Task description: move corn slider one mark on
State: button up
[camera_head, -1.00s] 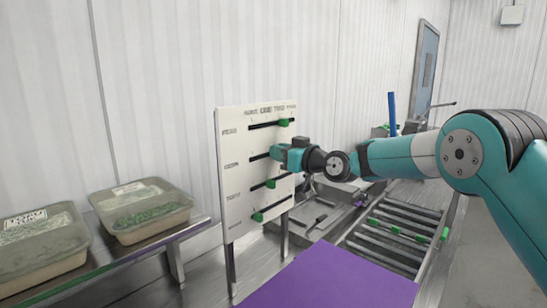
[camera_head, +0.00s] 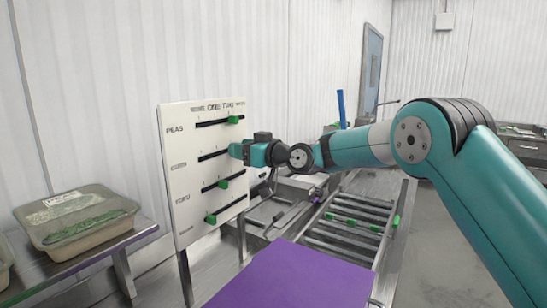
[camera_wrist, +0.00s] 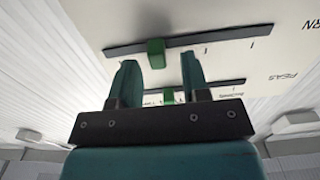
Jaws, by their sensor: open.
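The white board (camera_head: 180,225) stands upright with several dark slots, each carrying a green slider. My gripper (camera_head: 240,151) is at the second slot from the top, the corn row, and hides part of it. In the wrist view, which is upside down to the board, the corn slider (camera_wrist: 156,53) is a green block on its slot. My open gripper (camera_wrist: 159,61) has one finger to each side of this slider, with gaps showing. Whether the tips reach to the block's depth is unclear. The peas slider (camera_head: 234,119) sits toward the right of the top slot.
Lower sliders (camera_head: 223,184) and (camera_head: 210,218) are beneath my gripper. A lidded tub (camera_head: 80,225) sits on a bench at left. A purple surface (camera_head: 290,278) lies in front, with a roller conveyor (camera_head: 345,232) behind right.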

jog(key=b+v, duration=0.7)
jog(key=v, duration=0.9)
jog(key=s+a+f+g+h, duration=0.1)
jog(key=s+a+f+g, duration=0.1)
jog(key=s, duration=0.3)
jog(key=s+a+f+g+h, duration=0.1)
jog(key=s+a+f+g, duration=0.1)
jog(key=s, duration=0.3)
jog(key=s+d+f+m+g+h, duration=0.1)
jog(key=s+f, duration=0.3)
jog(key=s, duration=0.5)
jog(key=s+d+f+m+g+h, duration=0.1)
jog(key=s+d+f+g+h, duration=0.2)
jog(key=s, duration=0.6)
jog(key=s+d+f+m+g+h, duration=0.1)
jog(key=s+d+f+g+h, duration=0.2)
jog(key=s, duration=0.6)
notch_tip(320, 180, down, 2)
jog(key=shift+s+d+f+h, duration=0.1)
jog(key=shift+s+d+h, duration=0.2)
jog(key=shift+d+h, duration=0.15)
jog(key=shift+a, duration=0.1)
